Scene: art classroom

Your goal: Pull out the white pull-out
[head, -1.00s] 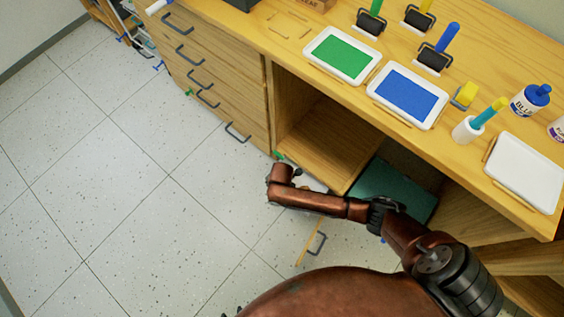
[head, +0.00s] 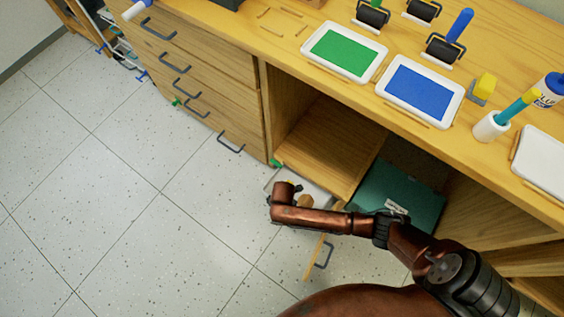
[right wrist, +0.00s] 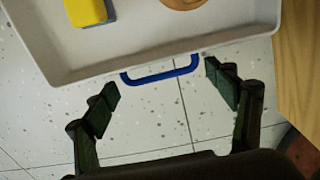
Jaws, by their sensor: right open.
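The white pull-out (right wrist: 140,38) is a shallow white tray with a blue handle (right wrist: 160,75) on its front, at the top of the right wrist view. A yellow and dark block (right wrist: 88,12) and a round tan thing (right wrist: 183,3) lie in it. My right gripper (right wrist: 162,87) is open and empty. Its fingertips are on either side of the handle, apart from it. In the head view the pull-out (head: 318,187) shows partly beside the cabinet opening, mostly hidden by my right arm. The right gripper is hidden there. My left gripper is not in view.
The wooden counter (head: 285,48) above holds a green paint tray (head: 342,52), a blue paint tray (head: 420,91) and rollers. A teal thing (head: 365,185) lies in the cabinet. Closed drawers (head: 220,95) stand to the left. The tiled floor (head: 100,210) is clear.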

